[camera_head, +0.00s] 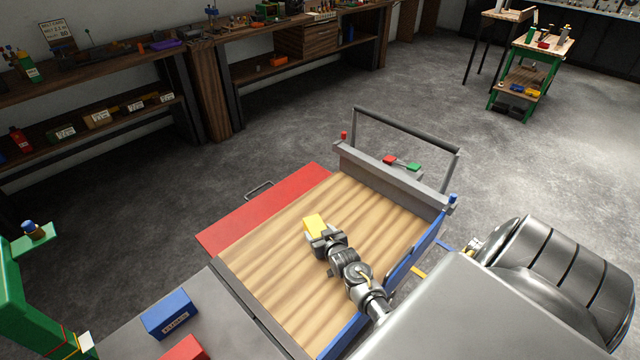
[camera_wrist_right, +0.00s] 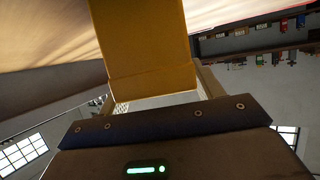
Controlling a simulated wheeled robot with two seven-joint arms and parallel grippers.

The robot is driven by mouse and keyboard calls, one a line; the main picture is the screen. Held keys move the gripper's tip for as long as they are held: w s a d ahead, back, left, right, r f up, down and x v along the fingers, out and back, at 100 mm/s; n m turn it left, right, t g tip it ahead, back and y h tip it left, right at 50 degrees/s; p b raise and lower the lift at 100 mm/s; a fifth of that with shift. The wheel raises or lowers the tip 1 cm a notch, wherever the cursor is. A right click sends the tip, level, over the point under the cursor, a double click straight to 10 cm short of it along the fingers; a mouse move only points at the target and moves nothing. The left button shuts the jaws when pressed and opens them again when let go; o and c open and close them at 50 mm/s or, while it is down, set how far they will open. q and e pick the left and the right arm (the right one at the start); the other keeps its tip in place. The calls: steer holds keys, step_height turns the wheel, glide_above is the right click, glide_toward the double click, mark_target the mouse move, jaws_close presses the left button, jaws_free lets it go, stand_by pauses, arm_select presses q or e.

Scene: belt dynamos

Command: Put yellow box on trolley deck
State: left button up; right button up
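The yellow box (camera_head: 314,224) is over the middle of the wooden trolley deck (camera_head: 275,245), near its red-sided left part. My right gripper (camera_head: 318,233) has its fingers on either side of the box and appears shut on it. In the right wrist view the yellow box (camera_wrist_right: 145,45) fills the top middle between the fingers, with the deck surface behind it. Whether the box touches the deck or is held just above it, I cannot tell. My left gripper is not in view.
The trolley has a grey end wall with a dark handle (camera_head: 405,130), a blue side rail (camera_head: 405,262) and a red side panel (camera_head: 265,210). A blue box (camera_head: 170,314) and a red box (camera_head: 185,349) sit on the grey surface at front left. Most of the deck is bare.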

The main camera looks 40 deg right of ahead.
steer(key=shift+o, duration=0.8)
steer(key=shift+r, duration=0.25)
steer(key=v, duration=1.2)
